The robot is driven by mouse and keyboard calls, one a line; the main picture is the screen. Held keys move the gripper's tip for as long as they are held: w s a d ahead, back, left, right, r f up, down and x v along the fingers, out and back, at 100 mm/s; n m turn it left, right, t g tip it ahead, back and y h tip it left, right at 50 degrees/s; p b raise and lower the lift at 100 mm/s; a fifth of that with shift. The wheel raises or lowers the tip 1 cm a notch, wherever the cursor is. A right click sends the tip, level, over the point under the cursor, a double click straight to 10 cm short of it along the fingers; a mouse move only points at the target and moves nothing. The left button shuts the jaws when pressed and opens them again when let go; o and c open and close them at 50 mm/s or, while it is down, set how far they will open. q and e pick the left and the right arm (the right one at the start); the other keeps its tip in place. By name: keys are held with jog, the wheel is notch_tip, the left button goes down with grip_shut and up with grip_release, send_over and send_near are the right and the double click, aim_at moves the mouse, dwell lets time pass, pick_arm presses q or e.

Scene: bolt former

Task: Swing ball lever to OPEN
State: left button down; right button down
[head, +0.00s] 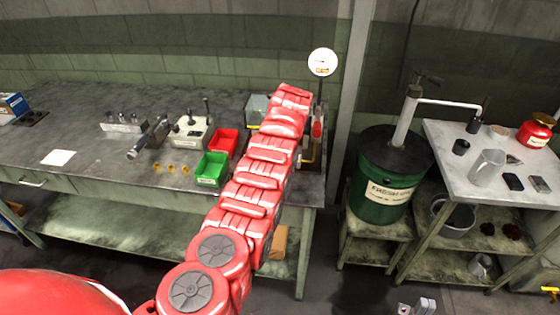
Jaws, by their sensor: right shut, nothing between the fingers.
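I cannot clearly make out the ball lever. A machine (324,152) stands at the right end of the bench, mostly hidden behind my raised red left arm. A small red upright part (317,128) shows just right of that arm; I cannot tell whether it is the lever. A round white dial (322,62) stands above it. My left gripper is hidden behind the arm's far end. My right gripper (420,306) shows only as grey fingers at the bottom edge, over the floor. It is shut and empty, well apart from the machine.
The bench (90,110) holds a red bin (223,142), a green bin (211,169), a grey block with pegs (192,132) and a metal cylinder (148,138). A green drum (388,180) and a side table (515,187) stand at right. A post rises behind the bench.

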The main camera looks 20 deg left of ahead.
pick_arm(q)
jog(key=shift+f+n+b, duration=0.2)
jog(key=shift+n+b, duration=0.1)
jog(key=shift+r+b, duration=0.1)
jog(key=shift+b, duration=0.2)
jog(key=d+b, duration=0.1)
jog(key=b, duration=0.2)
jog(key=shift+s+d, duration=0.35)
jog(key=shift+s, duration=0.05)
jog(key=shift+s+d+b, duration=0.1)
jog(key=shift+d+b, duration=0.35)
jog(key=shift+d, duration=0.05)
jog(key=shift+d+r, duration=0.15)
